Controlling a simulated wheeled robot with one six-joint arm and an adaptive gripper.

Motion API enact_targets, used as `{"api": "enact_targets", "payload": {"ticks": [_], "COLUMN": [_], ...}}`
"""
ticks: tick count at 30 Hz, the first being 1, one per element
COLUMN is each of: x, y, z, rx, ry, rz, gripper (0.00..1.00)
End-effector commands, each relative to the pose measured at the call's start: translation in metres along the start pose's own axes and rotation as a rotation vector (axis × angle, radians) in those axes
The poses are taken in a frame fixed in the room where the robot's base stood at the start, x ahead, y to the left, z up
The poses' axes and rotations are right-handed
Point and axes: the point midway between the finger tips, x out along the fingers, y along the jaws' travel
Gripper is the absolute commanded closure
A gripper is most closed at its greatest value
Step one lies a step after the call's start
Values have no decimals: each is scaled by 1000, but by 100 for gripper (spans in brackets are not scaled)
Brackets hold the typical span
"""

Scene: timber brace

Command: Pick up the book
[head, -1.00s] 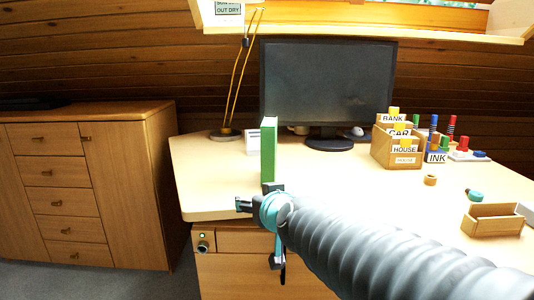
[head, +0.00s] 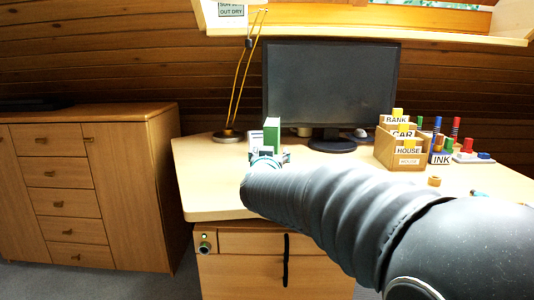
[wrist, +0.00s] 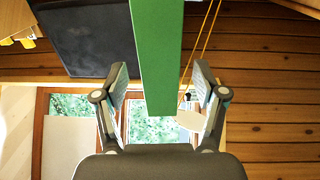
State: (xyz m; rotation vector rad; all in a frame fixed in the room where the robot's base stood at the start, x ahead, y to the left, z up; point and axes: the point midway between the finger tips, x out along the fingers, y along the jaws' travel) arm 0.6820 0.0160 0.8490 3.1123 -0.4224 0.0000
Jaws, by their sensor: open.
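The green book (head: 272,133) stands upright on the desk, left of the monitor. Its lower part is hidden behind my gripper (head: 268,156) in the head view. In the wrist view, my gripper (wrist: 160,70) is open, with one finger on each side of the book's long green face (wrist: 157,45). Gaps show between the book and both fingers. How deep the book sits between them I cannot tell.
The monitor (head: 330,85) stands behind and right of the book. A lamp (head: 228,135) is at its left. A wooden card holder (head: 398,150) and stamps (head: 437,155) are at the right. The desk's left front (head: 210,190) is clear.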

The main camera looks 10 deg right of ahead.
Motion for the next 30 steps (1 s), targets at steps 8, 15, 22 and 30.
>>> {"api": "enact_targets", "payload": {"ticks": [8,15,22,30], "x": [26,52,76,78], "y": [0,0,0,0], "z": [0,-6,-8,-8], "rx": [1,1,0,1], "ry": [0,0,0,0], "rz": [0,0,-1,-2], "gripper": [29,29,29,29]}}
